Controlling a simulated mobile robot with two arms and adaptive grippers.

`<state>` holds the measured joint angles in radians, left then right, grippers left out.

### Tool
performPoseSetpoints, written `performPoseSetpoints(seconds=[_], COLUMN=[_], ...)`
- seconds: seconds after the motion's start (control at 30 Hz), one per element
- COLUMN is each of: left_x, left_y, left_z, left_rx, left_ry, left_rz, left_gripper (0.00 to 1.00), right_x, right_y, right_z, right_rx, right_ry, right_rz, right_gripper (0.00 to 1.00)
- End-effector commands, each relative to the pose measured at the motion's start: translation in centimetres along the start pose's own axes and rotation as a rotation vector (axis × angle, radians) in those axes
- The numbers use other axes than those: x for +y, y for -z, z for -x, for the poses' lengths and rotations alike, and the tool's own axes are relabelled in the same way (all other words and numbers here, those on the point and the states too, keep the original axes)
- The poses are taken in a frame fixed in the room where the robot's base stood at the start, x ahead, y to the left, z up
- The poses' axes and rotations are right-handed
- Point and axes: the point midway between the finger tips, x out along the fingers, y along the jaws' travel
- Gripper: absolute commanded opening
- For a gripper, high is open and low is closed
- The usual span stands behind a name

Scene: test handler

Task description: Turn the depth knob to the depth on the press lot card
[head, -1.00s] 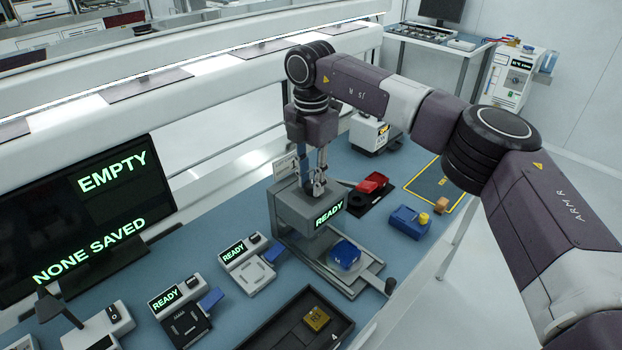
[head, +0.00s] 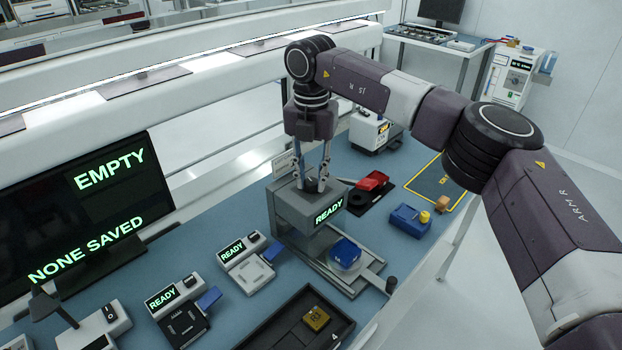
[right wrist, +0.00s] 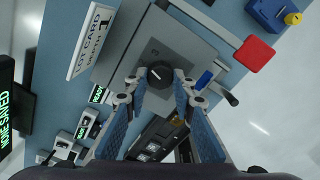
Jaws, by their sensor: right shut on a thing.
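The grey press (head: 290,207) stands on the blue bench with a lit READY sign on its front. Its round dark depth knob (right wrist: 160,74) is on top and has a pale pointer line. My right gripper (head: 312,188) points straight down over the press top. In the right wrist view its two fingers (right wrist: 158,84) are on either side of the knob, shut on it. The white lot card (right wrist: 91,40) stands beside the press; its value is too small to read surely. The card (head: 284,164) is partly hidden in the head view. My left gripper is not in view.
A black tray (head: 270,335) with a yellow-brown part is in front. Two READY devices (head: 247,268) and a monitor (head: 85,210) reading EMPTY and NONE SAVED are to the left. A red-lidded item (head: 373,180) and a blue box (head: 408,222) stand right.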

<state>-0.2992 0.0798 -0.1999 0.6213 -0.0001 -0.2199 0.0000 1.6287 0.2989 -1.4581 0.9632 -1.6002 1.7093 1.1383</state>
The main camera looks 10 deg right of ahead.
Motion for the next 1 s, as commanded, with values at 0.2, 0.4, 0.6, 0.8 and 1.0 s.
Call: performPoseSetpoints(seconds=[0.2,0.4,0.6,0.8,1.0], left_x=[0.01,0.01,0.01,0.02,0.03], left_y=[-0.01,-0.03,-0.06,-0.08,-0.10], left_z=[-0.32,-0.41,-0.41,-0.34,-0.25], left_rx=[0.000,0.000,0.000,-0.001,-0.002], left_ry=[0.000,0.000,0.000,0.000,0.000], left_rz=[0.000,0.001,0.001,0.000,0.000], left_gripper=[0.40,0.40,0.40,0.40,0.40], right_x=[-0.03,-0.09,-0.15,-0.21,-0.25], right_y=[0.01,-0.01,-0.04,-0.09,-0.14], right_z=[0.07,0.11,0.14,0.15,0.15], right_rx=[0.001,0.000,0.000,0.000,-0.001], right_ry=[-0.003,-0.003,-0.003,-0.003,-0.002], right_rz=[0.204,0.394,0.583,0.762,0.908], right_gripper=[0.00,0.00,0.00,0.00,0.00])
